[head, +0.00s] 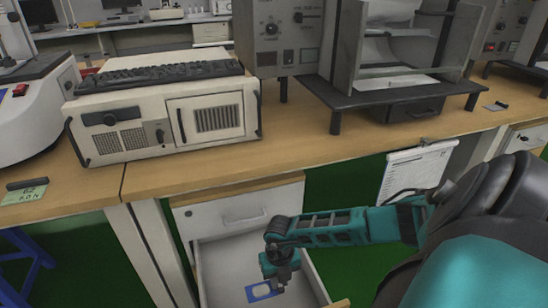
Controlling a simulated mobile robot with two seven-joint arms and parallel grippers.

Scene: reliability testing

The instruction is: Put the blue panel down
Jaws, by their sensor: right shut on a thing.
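The blue panel (254,293), a small flat piece with a pale centre, shows low in the head view, over the pale floor of the open drawer (222,262). My right gripper (279,283) reaches down into the drawer from the right and is shut on the blue panel at its right side. The fingertips are small and partly hidden. I cannot tell whether the panel touches the drawer floor. My left gripper is not in view.
The drawer's side walls and front edge (341,304) surround the gripper. Above is a wooden bench (300,150) with a beige computer case (160,120), a keyboard (160,75) and a black-based test device (390,97). A clipboard sheet (415,172) hangs at the bench edge.

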